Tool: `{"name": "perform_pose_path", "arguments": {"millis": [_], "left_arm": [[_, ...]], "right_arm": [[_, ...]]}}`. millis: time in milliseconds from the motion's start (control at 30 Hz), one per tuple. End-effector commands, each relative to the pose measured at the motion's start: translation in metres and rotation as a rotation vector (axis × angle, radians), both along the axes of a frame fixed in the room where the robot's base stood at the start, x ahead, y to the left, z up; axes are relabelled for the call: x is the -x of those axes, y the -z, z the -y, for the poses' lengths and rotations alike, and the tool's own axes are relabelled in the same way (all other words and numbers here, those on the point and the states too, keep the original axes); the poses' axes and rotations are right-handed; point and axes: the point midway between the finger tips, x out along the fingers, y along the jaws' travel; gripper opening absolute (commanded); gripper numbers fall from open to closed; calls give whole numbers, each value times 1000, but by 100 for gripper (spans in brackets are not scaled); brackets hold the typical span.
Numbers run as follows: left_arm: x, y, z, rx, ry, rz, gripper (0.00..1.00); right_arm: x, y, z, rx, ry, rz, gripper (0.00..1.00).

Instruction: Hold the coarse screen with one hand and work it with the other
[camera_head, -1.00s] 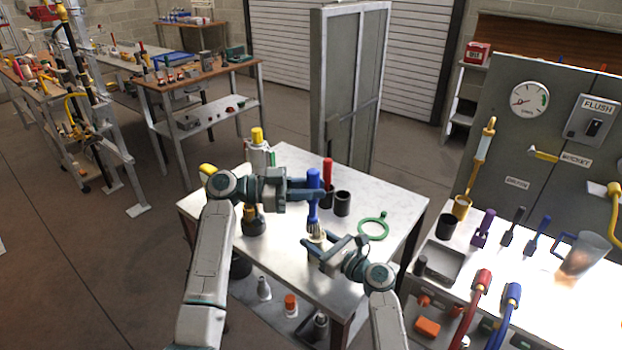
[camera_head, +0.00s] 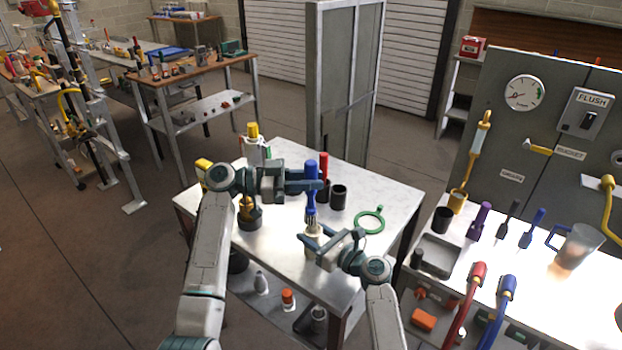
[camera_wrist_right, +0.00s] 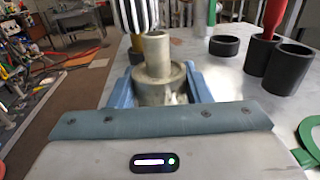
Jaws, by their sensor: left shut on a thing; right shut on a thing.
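The coarse screen (camera_wrist_right: 160,85), a pale grey stepped cylinder, stands upright between the blue jaws of my right gripper (camera_wrist_right: 160,92). In the head view my right gripper (camera_head: 312,243) is shut on it low over the white table. My left gripper (camera_head: 316,186) is shut on the blue handle of a brush (camera_head: 311,170), held upright with its bristles down. The black-and-white striped bristles (camera_wrist_right: 137,14) are at the top of the screen in the wrist view. I cannot tell whether they touch it. The screen is partly hidden by jaws in the head view.
On the white table (camera_head: 385,187) are black cups (camera_head: 339,197), a red-handled tool (camera_head: 323,168), a green ring (camera_head: 369,220) and a yellow-capped bottle (camera_head: 255,146). A bench with a grey tray (camera_head: 437,255) and tools stands right. The table's far right is clear.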

Motion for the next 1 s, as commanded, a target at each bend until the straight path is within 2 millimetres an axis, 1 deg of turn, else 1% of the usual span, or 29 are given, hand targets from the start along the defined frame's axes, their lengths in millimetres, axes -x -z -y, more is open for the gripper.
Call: {"name": "perform_pose_path", "arguments": {"millis": [200, 367, 400, 800, 833, 1000], "left_arm": [[-17, 4, 12, 0, 0, 0, 2], [-27, 5, 20, -1, 0, 0, 2], [-23, 6, 16, -1, -1, 2, 2], [8, 0, -6, -1, -1, 1, 2], [8, -1, -5, -1, 0, 1, 2], [-7, 1, 5, 1, 0, -1, 2]], "right_arm": [[0, 0, 0, -1, 0, 1, 18], [0, 0, 0, 0, 0, 0, 18], [0, 0, 0, 0, 0, 0, 18], [0, 0, 0, 0, 0, 0, 18], [0, 0, 0, 0, 0, 0, 18], [0, 0, 0, -1, 0, 1, 18]]}}
